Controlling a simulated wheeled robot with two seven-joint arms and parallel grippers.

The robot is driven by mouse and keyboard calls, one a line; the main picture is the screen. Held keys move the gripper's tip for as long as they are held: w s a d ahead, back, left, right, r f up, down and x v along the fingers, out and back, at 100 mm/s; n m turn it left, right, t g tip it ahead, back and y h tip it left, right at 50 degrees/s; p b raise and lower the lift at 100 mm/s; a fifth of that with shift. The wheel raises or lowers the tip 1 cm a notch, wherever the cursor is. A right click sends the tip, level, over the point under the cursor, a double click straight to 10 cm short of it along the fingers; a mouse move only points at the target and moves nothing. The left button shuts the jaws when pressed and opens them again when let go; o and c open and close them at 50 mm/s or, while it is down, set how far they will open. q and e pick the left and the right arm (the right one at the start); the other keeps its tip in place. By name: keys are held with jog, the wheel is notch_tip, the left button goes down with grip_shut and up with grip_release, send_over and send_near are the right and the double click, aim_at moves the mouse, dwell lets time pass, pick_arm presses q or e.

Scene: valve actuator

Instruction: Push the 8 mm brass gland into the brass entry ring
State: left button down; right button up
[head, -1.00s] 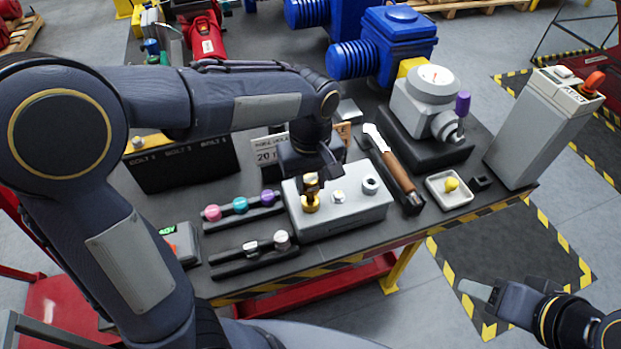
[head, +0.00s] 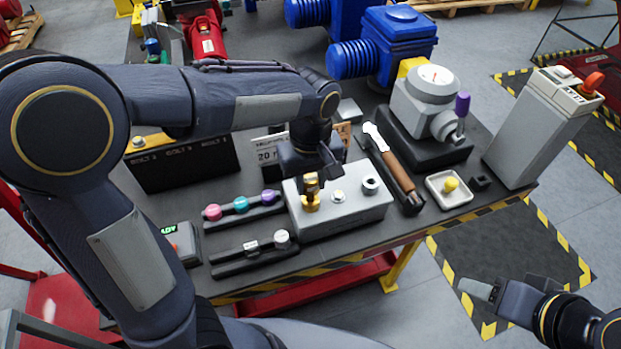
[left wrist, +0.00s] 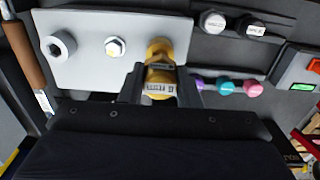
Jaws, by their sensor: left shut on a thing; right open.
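The brass gland (left wrist: 159,80) is between the fingers of my left gripper (left wrist: 160,88), which is shut on it. In the head view the left gripper (head: 314,176) points down over the left part of a grey block. The brass entry ring (head: 311,203) shows on the block's top, right under the gripper; in the left wrist view brass also shows just beyond the gland. Whether the gland is seated in the ring or only touches it, I cannot tell. My right gripper (head: 483,290) is open and empty, off the table at the lower right.
The grey block (head: 350,219) also bears a silver hex fitting (head: 338,197) and a socket fitting (head: 370,184). Left of it are a rack with coloured knobs (head: 241,206) and a black holder (head: 255,257). A wooden-handled tool (head: 398,175) and a white tray (head: 449,200) lie right.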

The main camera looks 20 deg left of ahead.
aim_at(310, 191)
pick_arm(q)
jog(key=shift+f+b, duration=0.95)
jog(key=shift+f, duration=0.6)
jog(key=c, duration=1)
grip_release()
notch_tip(310, 191, up, 8)
jog(key=shift+f, duration=0.1)
jog(key=s+a+f+m+t+h, duration=0.1)
jog(key=s+a, duration=0.3)
jog(key=s, duration=0.4)
jog(key=s+a+f+m+t+h, duration=0.2)
jog(key=s+a+m+t, duration=0.2)
jog(key=s, duration=0.4)
jog(key=shift+a+f+t+h, duration=0.3)
jog(key=shift+a+h, duration=0.1)
jog(key=shift+a, duration=0.2)
